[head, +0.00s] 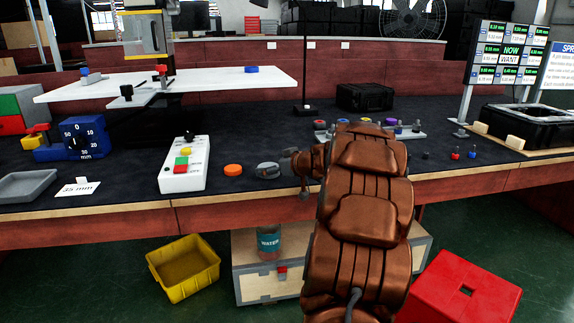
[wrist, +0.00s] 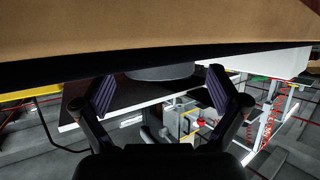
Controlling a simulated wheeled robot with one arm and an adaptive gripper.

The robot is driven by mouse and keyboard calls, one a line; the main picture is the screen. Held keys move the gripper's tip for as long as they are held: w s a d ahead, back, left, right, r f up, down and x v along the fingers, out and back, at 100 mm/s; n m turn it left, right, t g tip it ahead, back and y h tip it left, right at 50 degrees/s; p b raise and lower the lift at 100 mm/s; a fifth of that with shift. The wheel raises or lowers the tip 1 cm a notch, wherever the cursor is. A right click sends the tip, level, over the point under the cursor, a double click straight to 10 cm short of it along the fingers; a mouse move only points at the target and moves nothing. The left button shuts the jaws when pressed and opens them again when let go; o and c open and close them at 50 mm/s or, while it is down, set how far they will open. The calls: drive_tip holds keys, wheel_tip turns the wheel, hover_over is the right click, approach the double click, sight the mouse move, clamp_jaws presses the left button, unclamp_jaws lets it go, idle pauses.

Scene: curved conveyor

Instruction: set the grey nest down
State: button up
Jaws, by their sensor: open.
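The grey nest (head: 268,171) is a low round disc on the dark bench mat, near the front edge, just right of an orange disc. My gripper (head: 284,168) is at its right side, partly hidden by my copper arm. In the wrist view the grey nest (wrist: 158,73) shows between the spread fingers of my gripper (wrist: 160,86). Both fingers stand apart from it, with gaps at each side. The nest looks flat against the dark mat.
The orange disc (head: 233,170) lies close left of the nest, then a white button box (head: 184,165). A row of colored pegs (head: 368,128) stands behind my arm. A grey tray (head: 27,186) is at far left. Dark mat behind the nest is clear.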

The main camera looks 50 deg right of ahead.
drive_tip(key=p+v, duration=0.1)
drive_tip(key=v, duration=1)
drive_tip(key=shift+s+r, duration=0.15)
drive_tip(key=shift+s, duration=0.25)
drive_tip(key=w+a+f+n+g+y, duration=0.1)
drive_tip(key=w+a+y, duration=0.1)
drive_tip(key=a, duration=0.7)
drive_tip(key=w+a+f+n+g+y, duration=0.1)
drive_tip(key=w+a+f+g+y, duration=0.15)
drive_tip(key=a, duration=0.65)
drive_tip(key=s+a+f+g+y, duration=0.1)
drive_tip(key=s+a+f+g, duration=0.1)
drive_tip(key=a, duration=0.6)
drive_tip(key=s+a+f+g+y, duration=0.2)
drive_tip(key=a, duration=0.6)
drive_tip(key=s+a+f+g+h, duration=0.2)
drive_tip(key=s+a+f+g, duration=0.15)
drive_tip(key=s+a, duration=0.45)
drive_tip(key=s+a+f+g+h, duration=0.1)
drive_tip(key=s+a+f+g, duration=0.3)
drive_tip(key=s, duration=0.7)
drive_tip(key=s+d+m+g+h, duration=0.1)
drive_tip(key=s+d+g+h, duration=0.1)
drive_tip(key=s, duration=0.7)
drive_tip(key=shift+d+f+h, duration=0.15)
drive_tip(key=shift+f+h, duration=0.1)
drive_tip(key=shift+h, duration=0.6)
drive_tip(key=shift+s, duration=0.1)
